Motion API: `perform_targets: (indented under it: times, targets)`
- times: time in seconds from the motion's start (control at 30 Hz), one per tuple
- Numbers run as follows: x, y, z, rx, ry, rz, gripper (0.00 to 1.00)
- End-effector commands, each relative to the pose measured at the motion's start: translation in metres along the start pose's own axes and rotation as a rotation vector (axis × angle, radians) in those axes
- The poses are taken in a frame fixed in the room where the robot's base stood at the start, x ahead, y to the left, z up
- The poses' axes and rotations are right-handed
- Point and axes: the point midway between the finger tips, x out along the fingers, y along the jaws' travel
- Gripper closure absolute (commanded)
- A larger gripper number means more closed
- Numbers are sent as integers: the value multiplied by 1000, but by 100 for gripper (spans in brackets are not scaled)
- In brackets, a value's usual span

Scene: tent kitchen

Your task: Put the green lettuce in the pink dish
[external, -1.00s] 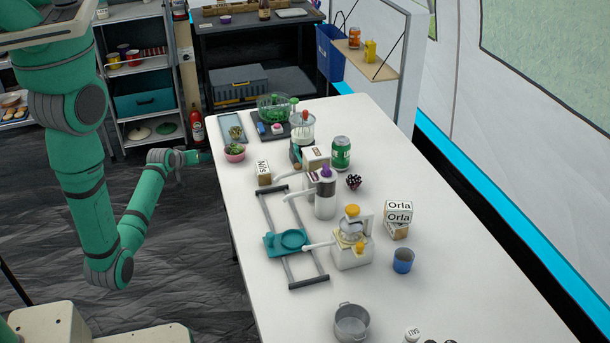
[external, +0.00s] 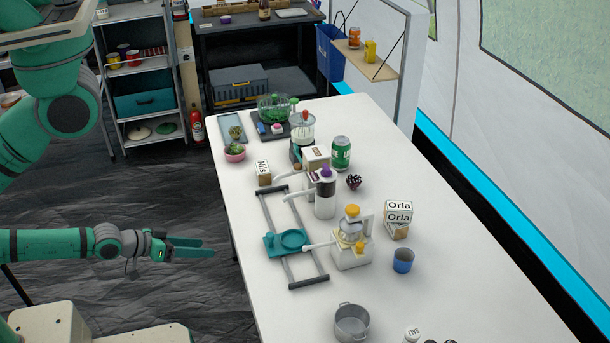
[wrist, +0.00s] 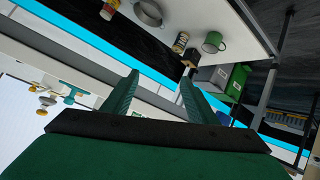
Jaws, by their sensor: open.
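The pink dish (external: 235,156) stands near the far left edge of the white table in the external view, with something dark green in or just behind it. A small greenish leafy item (external: 236,132) sits on the grey-blue tray just behind the dish; it may be the lettuce, but it is too small to be sure. My gripper (external: 208,248) is open and empty, off the table's left side and well nearer the camera than the dish. In the wrist view its two green fingers (wrist: 160,80) are spread with nothing between them. The dish and lettuce cannot be made out there.
The white table (external: 300,315) carries a teal-and-grey rack (external: 290,241), a juicer-like appliance (external: 351,245), a green can (external: 341,154), a blue cup (external: 403,261) and a grey pot (external: 351,322). A green bowl (external: 273,107) stands at the far end. Floor beside the table is clear.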

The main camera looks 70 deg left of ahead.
Motion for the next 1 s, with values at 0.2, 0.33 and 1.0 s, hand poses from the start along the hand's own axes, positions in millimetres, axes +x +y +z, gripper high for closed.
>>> perform_targets:
  times: [0.2, 0.33, 1.0]
  targets:
    - [-64, 67, -64, 309, 164, 174, 47]
    - [-83, 87, -86, 404, 230, 216, 47]
    - [-88, 93, -94, 436, 256, 227, 47]
